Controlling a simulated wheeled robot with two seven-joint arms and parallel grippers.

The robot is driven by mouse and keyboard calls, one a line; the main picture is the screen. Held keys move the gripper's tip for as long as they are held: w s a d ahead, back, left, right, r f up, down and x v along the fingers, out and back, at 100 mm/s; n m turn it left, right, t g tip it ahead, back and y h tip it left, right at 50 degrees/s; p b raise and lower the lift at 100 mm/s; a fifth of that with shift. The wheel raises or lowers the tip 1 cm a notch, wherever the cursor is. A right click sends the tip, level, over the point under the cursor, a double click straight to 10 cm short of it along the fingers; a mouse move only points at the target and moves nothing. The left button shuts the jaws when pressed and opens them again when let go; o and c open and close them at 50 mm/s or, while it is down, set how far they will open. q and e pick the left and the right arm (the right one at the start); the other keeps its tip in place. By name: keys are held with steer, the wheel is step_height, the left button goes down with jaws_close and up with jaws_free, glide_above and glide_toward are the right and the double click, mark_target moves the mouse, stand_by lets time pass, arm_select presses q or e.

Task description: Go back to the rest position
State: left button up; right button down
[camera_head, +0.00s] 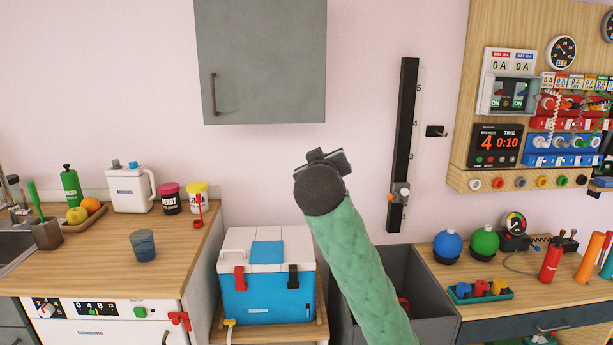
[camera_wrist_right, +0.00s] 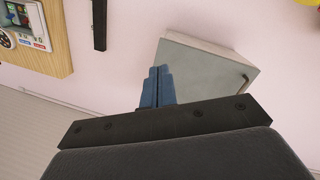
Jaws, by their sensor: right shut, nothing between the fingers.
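My right gripper (camera_head: 324,156) is raised in the middle of the head view, at the end of my green-sleeved arm. It is held up in front of the pink wall, below the grey wall cabinet (camera_head: 262,60). In the right wrist view its blue fingers (camera_wrist_right: 157,84) are together with nothing between them. The cabinet also shows behind the fingers in that view (camera_wrist_right: 200,75). My left gripper is in neither view.
A wooden counter (camera_head: 105,258) with a blue cup (camera_head: 143,245) is at left. A blue and white cooler (camera_head: 266,279) stands below my gripper. A grey bin (camera_head: 432,292) is partly hidden by my arm. A right counter (camera_head: 535,299) holds several items. Space around the gripper is clear.

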steer(key=s+d+f+g+y, duration=0.1)
steer(key=s+d+f+g, duration=0.15)
steer(key=s+f, duration=0.7)
steer(key=s+d+f+g+y, duration=0.2)
steer(key=s+f+g, duration=0.15)
steer(key=f, duration=1.05)
steer(key=s+d+f+g+y, duration=0.1)
steer(key=s+d+f+g, duration=0.1)
steer(key=s+f, duration=0.7)
steer(key=s+d+f+m+g, duration=0.1)
steer(key=s+f+g, duration=0.2)
steer(key=s+f, duration=1)
steer(key=s+d+f+m+g+p, duration=0.1)
steer(key=s+f+g, duration=0.3)
steer(key=s+f, duration=0.9)
steer(key=shift+s+d+h, duration=0.3)
steer(key=shift+s+d, duration=0.15)
steer(key=shift+d, duration=0.35)
